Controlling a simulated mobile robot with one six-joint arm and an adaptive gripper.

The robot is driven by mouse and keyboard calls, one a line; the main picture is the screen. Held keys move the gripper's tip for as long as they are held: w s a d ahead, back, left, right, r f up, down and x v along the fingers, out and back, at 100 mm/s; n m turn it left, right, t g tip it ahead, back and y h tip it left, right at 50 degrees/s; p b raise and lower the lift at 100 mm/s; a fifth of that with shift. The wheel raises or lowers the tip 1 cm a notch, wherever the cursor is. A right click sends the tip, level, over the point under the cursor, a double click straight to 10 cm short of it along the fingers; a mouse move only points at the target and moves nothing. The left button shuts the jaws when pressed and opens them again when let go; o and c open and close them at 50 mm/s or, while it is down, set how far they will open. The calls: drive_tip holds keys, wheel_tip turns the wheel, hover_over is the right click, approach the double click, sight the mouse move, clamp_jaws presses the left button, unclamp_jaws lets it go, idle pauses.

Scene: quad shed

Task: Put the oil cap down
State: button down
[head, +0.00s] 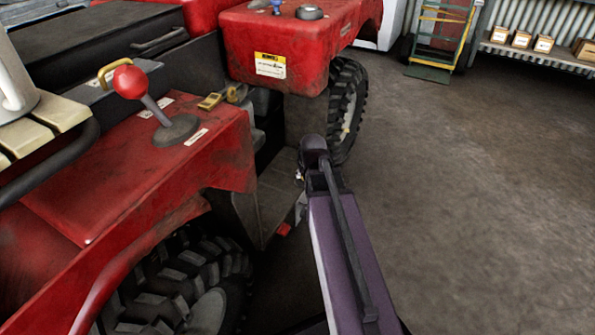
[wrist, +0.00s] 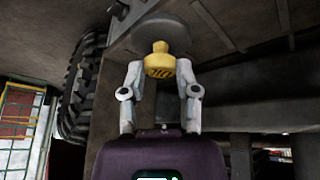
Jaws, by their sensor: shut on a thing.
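The oil cap (wrist: 160,66) is yellow, with a narrower stem above its marked face. It sits between the two pale fingertips of my gripper (wrist: 160,72) in the wrist view, and the gripper is shut on it. Just beyond the cap is a flat grey disc (wrist: 140,37); I cannot tell whether the cap touches it. In the head view my arm reaches down beside the red quad's footwell (head: 277,192), and the arm hides most of the gripper and cap.
The red quad (head: 130,165) fills the left, with a red-knobbed lever (head: 131,83) and treaded tyres (head: 346,110). A green and yellow hand truck (head: 440,35) and a shelf (head: 540,55) with small boxes stand at the back. The floor (head: 480,190) on the right is clear.

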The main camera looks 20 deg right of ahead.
drive_tip(key=shift+d+f, duration=0.1)
idle(0.4)
drive_tip(key=w+d, duration=0.2)
drive_tip(key=w, duration=0.5)
drive_tip(key=w+d+f+b, duration=0.1)
drive_tip(key=w+d, duration=0.1)
drive_tip(key=w, duration=0.6)
drive_tip(key=shift+d+f, duration=0.25)
drive_tip(key=shift+f+b, duration=0.15)
drive_tip(key=shift+b, duration=0.25)
drive_tip(key=shift+f+b, duration=1.65)
drive_tip(key=shift+f, duration=0.1)
drive_tip(key=shift+c, duration=1.8)
unclamp_jaws()
